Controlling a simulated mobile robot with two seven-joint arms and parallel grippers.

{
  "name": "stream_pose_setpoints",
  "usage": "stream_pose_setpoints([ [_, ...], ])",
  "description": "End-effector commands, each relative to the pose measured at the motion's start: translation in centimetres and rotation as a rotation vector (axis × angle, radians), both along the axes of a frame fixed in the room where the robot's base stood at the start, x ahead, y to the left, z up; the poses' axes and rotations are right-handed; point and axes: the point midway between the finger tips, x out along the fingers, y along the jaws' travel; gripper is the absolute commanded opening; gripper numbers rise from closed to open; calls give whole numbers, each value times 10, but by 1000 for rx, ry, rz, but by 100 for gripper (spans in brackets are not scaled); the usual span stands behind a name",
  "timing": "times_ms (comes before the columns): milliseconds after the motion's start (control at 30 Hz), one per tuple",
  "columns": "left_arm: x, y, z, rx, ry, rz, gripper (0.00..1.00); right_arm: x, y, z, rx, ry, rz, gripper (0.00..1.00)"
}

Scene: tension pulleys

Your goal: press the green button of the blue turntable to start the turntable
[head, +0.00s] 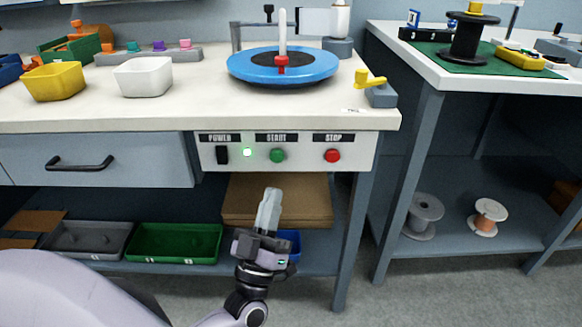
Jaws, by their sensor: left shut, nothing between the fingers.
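The blue turntable (240,66) lies on the white workbench, with a white post and a red piece at its centre. The green button (278,155) sits under the START label on the white control panel (357,139) at the bench front. My left gripper (270,193) is shut and empty, its fingers pointing up, just below the panel and below the green button in the picture. A visible gap separates the fingertips from the button. My right gripper is not in view.
A black power switch (222,155), a lit green lamp (247,152) and a red stop button (332,155) share the panel. A drawer (130,160) is at left. Cardboard (300,200) and trays lie on the shelf below. A second table (400,60) stands at right.

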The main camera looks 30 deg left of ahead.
Motion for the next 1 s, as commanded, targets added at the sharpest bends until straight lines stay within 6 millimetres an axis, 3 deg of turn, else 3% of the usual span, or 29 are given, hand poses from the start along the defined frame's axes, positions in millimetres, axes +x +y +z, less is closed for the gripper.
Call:
stream_pose_setpoints([
  [467, 4, 3, 0, 0, -5, 1, 0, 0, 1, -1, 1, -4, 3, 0],
  [1000, 63, 38, -1, 1, -5, 2, 0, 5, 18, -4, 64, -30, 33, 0],
])
